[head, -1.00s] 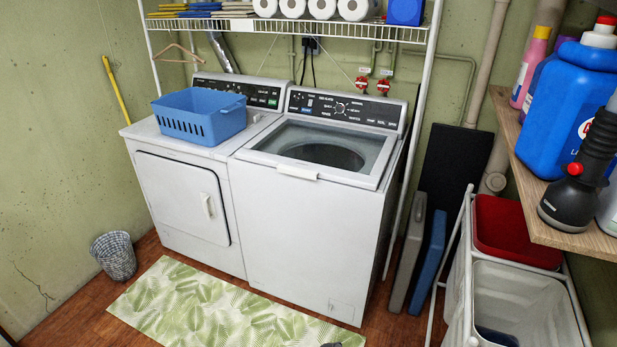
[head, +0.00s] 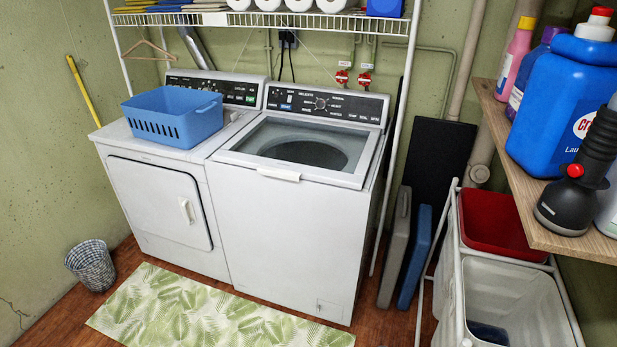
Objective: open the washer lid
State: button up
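The round dark drum opening shows through the glass. A white handle (head: 279,174) sits at the middle of the lid's front edge. The control panel (head: 325,103) rises behind the lid. The lid's top is clear of objects. My gripper is not in view.
A white dryer (head: 160,205) adjoins the washer's left side, with a blue basket (head: 173,118) on top. A wire shelf (head: 270,22) hangs above. Folded boards, a hamper (head: 510,295) and a wooden shelf (head: 560,235) with bottles stand at right. A leaf-pattern mat (head: 215,310) lies in front.

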aim_at(291, 171)
jog(key=u, duration=2.1)
jog(key=i, duration=0.65)
jog(key=z, duration=0.15)
